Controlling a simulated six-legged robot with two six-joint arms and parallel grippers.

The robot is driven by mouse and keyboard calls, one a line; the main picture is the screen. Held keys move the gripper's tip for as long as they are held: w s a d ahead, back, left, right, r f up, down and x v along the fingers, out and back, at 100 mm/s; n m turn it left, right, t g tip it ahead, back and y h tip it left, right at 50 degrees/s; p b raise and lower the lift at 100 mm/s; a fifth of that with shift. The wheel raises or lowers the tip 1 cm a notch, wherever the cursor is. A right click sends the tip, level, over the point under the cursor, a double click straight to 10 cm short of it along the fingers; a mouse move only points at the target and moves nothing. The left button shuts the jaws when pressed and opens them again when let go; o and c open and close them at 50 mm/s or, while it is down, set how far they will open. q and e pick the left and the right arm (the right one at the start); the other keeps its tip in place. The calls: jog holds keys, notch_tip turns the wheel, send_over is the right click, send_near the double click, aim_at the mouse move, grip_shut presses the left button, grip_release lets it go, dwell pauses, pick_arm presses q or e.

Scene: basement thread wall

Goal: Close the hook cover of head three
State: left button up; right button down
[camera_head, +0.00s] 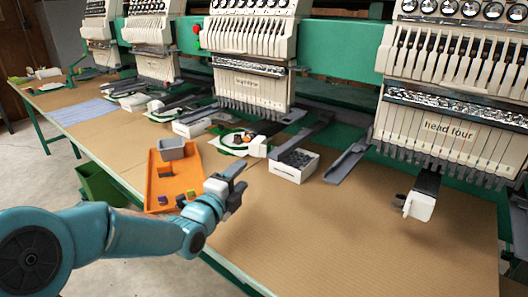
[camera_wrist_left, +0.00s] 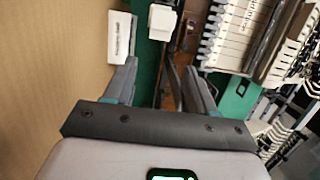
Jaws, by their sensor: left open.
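The middle machine head (camera_head: 250,85), just left of the one labelled "head four" (camera_head: 448,130), fits head three; its own label is too small to read surely. Below it a white block (camera_head: 258,147), which looks like its hook cover, sits at the front end of a dark arm. Whether it is open or shut, I cannot tell. My left gripper (camera_head: 238,182) is open and empty, in front of and below that block, apart from it. Its spread fingers show in the left wrist view (camera_wrist_left: 160,85). My right gripper is out of view.
A white box of dark pieces (camera_head: 293,170) stands right of the block. An orange tray (camera_head: 182,188) with a grey bin (camera_head: 171,149) lies left of my gripper. Head four's white-ended arm (camera_head: 420,204) juts out at right. The front right tabletop (camera_head: 330,235) is clear.

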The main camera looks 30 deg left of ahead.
aim_at(263, 152)
pick_arm(q)
jog(key=w, duration=0.4)
jog(key=w+a+p, duration=0.1)
jog(key=w, duration=0.3)
jog(key=w+a, duration=0.1)
jog(key=w, duration=0.4)
jog(key=shift+c, duration=0.3)
grip_shut()
